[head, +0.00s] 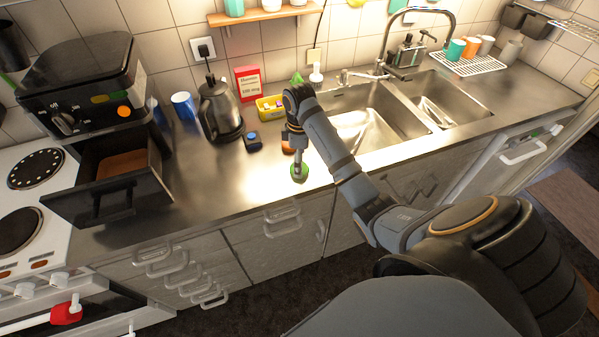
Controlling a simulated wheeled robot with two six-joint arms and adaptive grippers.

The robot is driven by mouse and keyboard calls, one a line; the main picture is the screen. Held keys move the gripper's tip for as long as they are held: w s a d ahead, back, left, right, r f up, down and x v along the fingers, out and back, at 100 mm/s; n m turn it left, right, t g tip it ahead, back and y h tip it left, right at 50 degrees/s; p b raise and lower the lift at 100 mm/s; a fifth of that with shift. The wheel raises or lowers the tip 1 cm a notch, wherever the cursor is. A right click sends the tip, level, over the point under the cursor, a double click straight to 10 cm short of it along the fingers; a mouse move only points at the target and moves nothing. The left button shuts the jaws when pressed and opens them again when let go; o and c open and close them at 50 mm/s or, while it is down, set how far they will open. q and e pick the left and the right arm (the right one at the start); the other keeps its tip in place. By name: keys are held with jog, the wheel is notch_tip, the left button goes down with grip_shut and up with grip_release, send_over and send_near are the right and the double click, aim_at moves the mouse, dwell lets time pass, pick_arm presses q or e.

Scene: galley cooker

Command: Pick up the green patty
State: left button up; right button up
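A small round green patty (300,178) lies on the steel counter near its front edge, left of the sink. My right gripper (298,168) points down directly over it, with its fingertips at or very near the patty's top. The gripper covers part of the patty, and I cannot tell whether the fingers are open or closed on it. An orange-brown round thing (287,147) lies just behind the gripper, partly hidden. My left gripper is not in view.
A black air fryer (85,85) with its drawer (107,200) pulled out stands at left beside the stove (28,230). A kettle (220,110), a dark blue-topped item (252,142) and a yellow box (270,108) stand behind. The sink (375,125) is at right. Counter left of the patty is clear.

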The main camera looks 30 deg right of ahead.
notch_tip(320, 180, down, 2)
jog(key=shift+p, duration=0.35)
jog(key=shift+w+f, duration=0.2)
jog(key=shift+f, duration=0.15)
jog(key=shift+s+r, duration=0.1)
jog(key=shift+c, duration=0.9)
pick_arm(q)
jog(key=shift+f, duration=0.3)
pick_arm(e)
jog(key=c, duration=1.1)
jog(key=shift+r+p, duration=0.35)
jog(key=shift+r, duration=0.25)
notch_tip(320, 180, up, 3)
jog(key=shift+a+r+p, duration=0.1)
jog(key=shift+a+p, duration=0.05)
jog(key=shift+p, duration=0.9)
pick_arm(q)
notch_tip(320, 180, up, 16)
jog(key=p, duration=1.3)
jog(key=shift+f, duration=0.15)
pick_arm(e)
jog(key=s+a+r, duration=0.2)
jog(key=a, duration=0.2)
jog(key=s+a+r, duration=0.5)
jog(key=a+r, duration=0.1)
jog(key=a, duration=0.1)
jog(key=shift+s+a+r, duration=0.15)
jog(key=shift+a+r, duration=0.1)
jog(key=shift+a, duration=0.05)
